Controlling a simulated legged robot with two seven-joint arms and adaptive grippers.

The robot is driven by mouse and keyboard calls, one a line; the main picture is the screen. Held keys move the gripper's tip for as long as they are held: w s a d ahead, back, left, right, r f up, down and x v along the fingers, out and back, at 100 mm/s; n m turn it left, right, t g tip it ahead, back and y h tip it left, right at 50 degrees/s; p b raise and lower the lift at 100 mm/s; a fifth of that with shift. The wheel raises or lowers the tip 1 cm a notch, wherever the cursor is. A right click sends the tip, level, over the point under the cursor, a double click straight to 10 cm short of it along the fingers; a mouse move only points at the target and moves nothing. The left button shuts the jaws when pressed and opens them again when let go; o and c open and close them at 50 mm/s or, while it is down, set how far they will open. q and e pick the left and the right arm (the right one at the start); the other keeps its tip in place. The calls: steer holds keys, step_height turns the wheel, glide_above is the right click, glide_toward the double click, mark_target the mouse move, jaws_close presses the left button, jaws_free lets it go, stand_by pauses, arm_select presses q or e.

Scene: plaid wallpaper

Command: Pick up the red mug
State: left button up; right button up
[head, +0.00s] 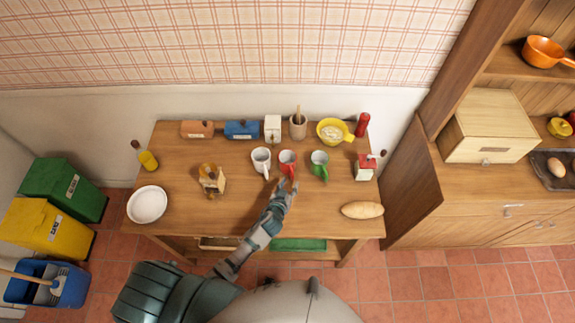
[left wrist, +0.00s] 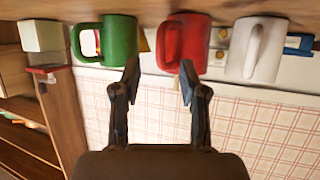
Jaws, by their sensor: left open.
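The red mug (head: 287,157) stands upright on the wooden table (head: 230,215), in the middle of a row of three mugs. It also shows in the left wrist view (left wrist: 187,42), just beyond the fingertips. A white mug (head: 261,158) stands to its left and a green mug (head: 319,160) to its right in the head view. My left gripper (head: 284,182) is open and empty, in front of the red mug. In the left wrist view its two fingers (left wrist: 159,75) are apart, with the red mug towards one finger and the green mug (left wrist: 119,40) by the other. My right gripper is not seen.
A white plate (head: 147,204), a wooden grinder (head: 212,180) and a bread loaf (head: 362,210) lie further out. The table front is mostly clear.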

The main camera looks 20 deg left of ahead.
mark_target(293, 176)
arm_select(q)
steer(key=shift+w+f, duration=0.1)
steer(key=shift+w, duration=0.25)
steer(key=x, duration=0.3)
steer(key=shift+w+f, duration=0.15)
steer(key=shift+w, duration=0.2)
steer(key=shift+w+d+f, duration=0.15)
steer(key=shift+w+d, duration=0.15)
steer(key=shift+w, duration=0.05)
steer(key=shift+a, duration=0.3)
jaws_close()
steer(key=shift+a, duration=0.15)
